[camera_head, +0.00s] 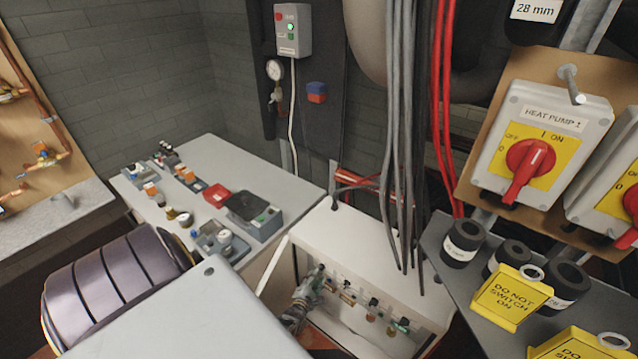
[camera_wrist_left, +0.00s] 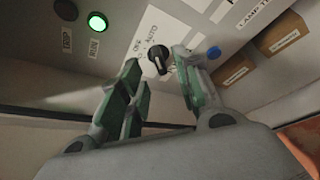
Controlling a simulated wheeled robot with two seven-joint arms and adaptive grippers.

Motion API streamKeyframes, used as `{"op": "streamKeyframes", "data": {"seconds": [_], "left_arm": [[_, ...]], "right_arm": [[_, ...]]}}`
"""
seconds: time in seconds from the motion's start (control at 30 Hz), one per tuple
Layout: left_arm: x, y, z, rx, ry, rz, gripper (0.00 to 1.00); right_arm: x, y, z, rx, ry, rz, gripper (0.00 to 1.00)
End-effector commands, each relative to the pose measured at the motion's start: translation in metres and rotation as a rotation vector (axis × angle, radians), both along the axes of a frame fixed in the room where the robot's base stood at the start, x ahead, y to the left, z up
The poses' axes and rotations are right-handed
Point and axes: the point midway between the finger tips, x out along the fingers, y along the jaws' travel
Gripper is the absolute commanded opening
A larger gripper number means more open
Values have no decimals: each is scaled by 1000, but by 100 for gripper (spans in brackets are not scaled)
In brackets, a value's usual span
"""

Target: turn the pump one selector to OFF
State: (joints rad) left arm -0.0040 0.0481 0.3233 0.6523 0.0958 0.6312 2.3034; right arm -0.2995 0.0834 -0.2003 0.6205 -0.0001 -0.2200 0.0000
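The pump one selector is probably the black knob (camera_wrist_left: 157,57) on a pale panel in the left wrist view. OFF and AUTO are printed beside it. Its exact pointer position is hard to read. My left gripper (camera_wrist_left: 156,72) is open, with one finger on each side of the knob in the picture. I cannot tell whether the fingertips touch it. My right gripper is not in view.
A green RUN lamp (camera_wrist_left: 97,22) is lit beside a dark TRIP lamp (camera_wrist_left: 66,9). A blue button (camera_wrist_left: 213,53) is close right of the fingers. Hanging grey cables (camera_head: 408,150) pass before the cabinet. A red isolator switch (camera_head: 528,168) and yellow tags (camera_head: 511,297) are at right.

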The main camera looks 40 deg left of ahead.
Motion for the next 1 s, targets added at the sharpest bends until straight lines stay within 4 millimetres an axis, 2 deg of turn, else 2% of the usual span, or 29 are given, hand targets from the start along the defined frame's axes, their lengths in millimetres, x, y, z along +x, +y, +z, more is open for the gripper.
{"op": "streamKeyframes", "data": {"seconds": [0.47,0.7,1.0], "left_arm": [[15,7,-3,0,0,1,33],[31,13,-9,0,-1,1,33],[39,17,-11,-1,0,2,33]], "right_arm": [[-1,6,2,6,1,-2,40],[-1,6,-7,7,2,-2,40],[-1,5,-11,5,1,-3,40]]}}
